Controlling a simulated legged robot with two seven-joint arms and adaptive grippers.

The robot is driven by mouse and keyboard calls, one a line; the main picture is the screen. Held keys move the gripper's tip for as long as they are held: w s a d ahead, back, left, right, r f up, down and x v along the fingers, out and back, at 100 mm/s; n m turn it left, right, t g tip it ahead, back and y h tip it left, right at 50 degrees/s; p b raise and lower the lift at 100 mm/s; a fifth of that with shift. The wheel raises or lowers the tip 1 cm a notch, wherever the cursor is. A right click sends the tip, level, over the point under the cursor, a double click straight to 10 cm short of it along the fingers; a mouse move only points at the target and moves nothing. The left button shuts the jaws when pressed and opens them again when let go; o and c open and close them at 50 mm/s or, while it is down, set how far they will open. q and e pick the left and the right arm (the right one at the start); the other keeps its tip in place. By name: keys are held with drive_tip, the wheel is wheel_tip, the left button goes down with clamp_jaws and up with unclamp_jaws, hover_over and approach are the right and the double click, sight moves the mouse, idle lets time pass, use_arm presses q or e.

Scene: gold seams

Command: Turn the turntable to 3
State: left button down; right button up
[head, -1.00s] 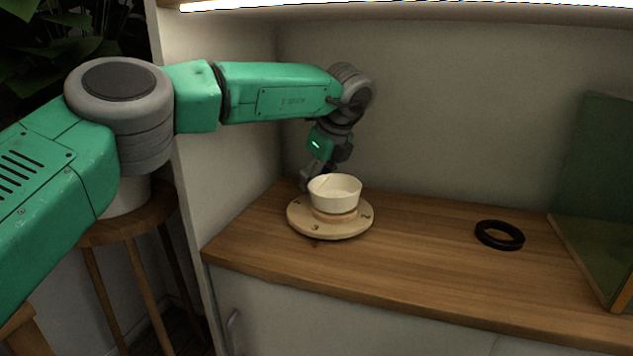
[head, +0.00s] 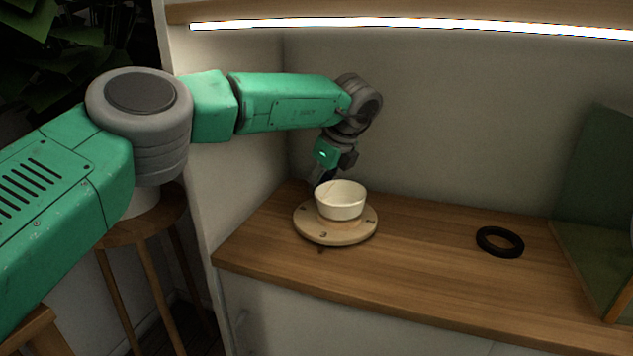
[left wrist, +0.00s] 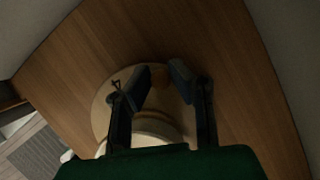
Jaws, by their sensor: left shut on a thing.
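The round wooden turntable (head: 336,231) lies on the counter, with dark numerals around its rim. A 3 (head: 323,234) faces the front, close to a small dark mark (head: 321,250) on the counter. A cream bowl (head: 341,201) with a thin seam line stands on the turntable's raised middle. My left gripper (head: 318,180) reaches down behind the bowl, which partly hides its fingertips. In the left wrist view, my left gripper (left wrist: 160,80) has its fingertips at a small brown knob (left wrist: 160,75) on the turntable's rim, shut on it. My right gripper is out of view.
A black ring (head: 500,242) lies on the counter at the right, with a green upright panel (head: 597,190) beyond it. The counter (head: 425,245) between ring and turntable is clear. A side wall (head: 232,150) stands close at the left, and a wooden stool (head: 140,228) is outside it.

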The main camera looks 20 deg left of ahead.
use_arm(q)
drive_tip(key=c, duration=1.5)
unclamp_jaws()
drive_tip(key=shift+s+d, duration=0.1)
drive_tip(key=shift+d, duration=0.15)
drive_tip(key=shift+o, duration=0.2)
drive_tip(key=v, duration=0.7)
drive_tip(key=shift+d+r, duration=0.2)
drive_tip(key=shift+d, duration=0.05)
